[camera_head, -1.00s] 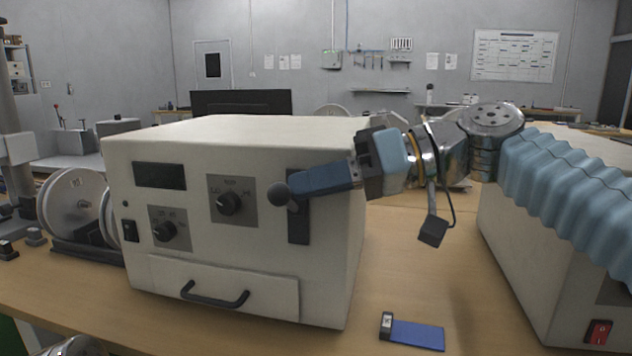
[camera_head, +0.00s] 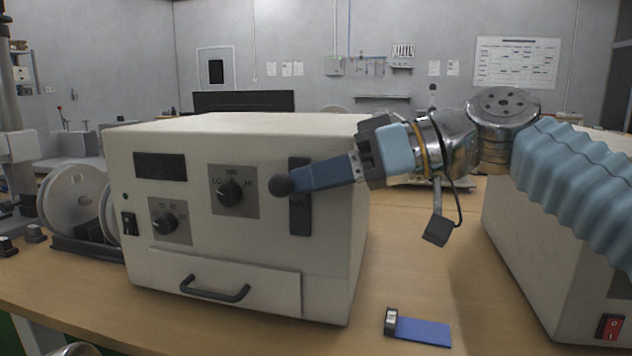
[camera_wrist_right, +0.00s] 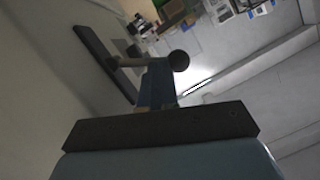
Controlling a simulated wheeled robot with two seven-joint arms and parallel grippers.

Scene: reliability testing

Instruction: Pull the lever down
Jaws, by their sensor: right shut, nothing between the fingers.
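The lever has a round black knob (camera_head: 281,187) that sticks out in front of a dark upright slot plate (camera_head: 299,215). The plate is on the right part of the cream box's front (camera_head: 330,240). My right gripper (camera_head: 300,182) is shut, its blue fingers reaching from the right to just behind the knob. In the right wrist view the knob (camera_wrist_right: 179,61) shows beside the fingertips (camera_wrist_right: 157,75), with the lever's stem crossing to the slot plate (camera_wrist_right: 95,50). The fingers look close to the stem; I cannot tell whether they touch. My left gripper is not in view.
The box also carries dials (camera_head: 229,193), a rocker switch (camera_head: 129,223) and a drawer handle (camera_head: 215,290). A blue-and-grey item (camera_head: 422,331) lies on the wooden table (camera_head: 410,275). Another cream box (camera_head: 530,265) with a red switch stands at the right. Reels stand at the left (camera_head: 75,205).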

